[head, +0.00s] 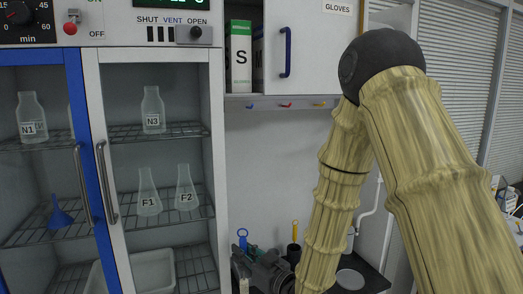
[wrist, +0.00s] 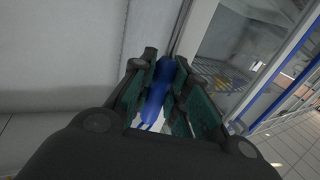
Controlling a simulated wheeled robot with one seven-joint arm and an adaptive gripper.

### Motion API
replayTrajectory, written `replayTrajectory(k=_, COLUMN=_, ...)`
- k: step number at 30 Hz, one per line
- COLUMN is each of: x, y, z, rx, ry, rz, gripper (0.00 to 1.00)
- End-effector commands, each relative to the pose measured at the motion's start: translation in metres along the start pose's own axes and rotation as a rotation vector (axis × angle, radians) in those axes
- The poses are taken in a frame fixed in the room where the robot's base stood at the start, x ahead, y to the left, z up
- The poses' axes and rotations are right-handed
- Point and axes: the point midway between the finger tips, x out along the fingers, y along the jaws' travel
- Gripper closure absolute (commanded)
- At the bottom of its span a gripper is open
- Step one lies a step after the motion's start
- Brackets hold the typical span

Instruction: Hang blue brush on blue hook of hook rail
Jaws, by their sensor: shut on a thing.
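The hook rail (head: 300,101) is fixed under the white wall cabinet in the head view. Its blue hook (head: 250,105) is at the left end, with a red hook (head: 286,104) and a yellow hook (head: 320,103) to the right. My gripper (head: 245,265) is low in the head view, below the rail, and shut on the blue brush (head: 242,238). The brush's looped end points up above the fingers. In the wrist view the blue handle (wrist: 156,92) sits between the teal pads of my gripper (wrist: 160,90). The brush's lower part is mostly hidden.
A glass-doored cabinet (head: 217,150) with flasks and bottles stands left of the brush. A yellow-handled item (head: 295,231) stands upright right of my gripper, by a dark counter (head: 374,278). The wall below the rail is bare.

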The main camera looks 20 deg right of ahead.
Motion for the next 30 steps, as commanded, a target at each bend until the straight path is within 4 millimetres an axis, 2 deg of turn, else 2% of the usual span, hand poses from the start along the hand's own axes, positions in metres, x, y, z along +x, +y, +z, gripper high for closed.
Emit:
replayTrajectory(k=1, x=0.002, y=0.001, z=-0.018, rx=-0.004, ry=0.005, rz=-0.013, gripper=1.0)
replayTrajectory(k=14, x=0.009, y=0.014, z=-0.13, rx=-0.004, ry=0.004, rz=-0.104, gripper=1.0)
replayTrajectory(k=22, x=0.003, y=0.024, z=-0.205, rx=-0.005, ry=0.004, rz=-0.138, gripper=1.0)
replayTrajectory(k=30, x=-0.011, y=0.035, z=-0.279, rx=-0.004, ry=0.004, rz=-0.145, gripper=1.0)
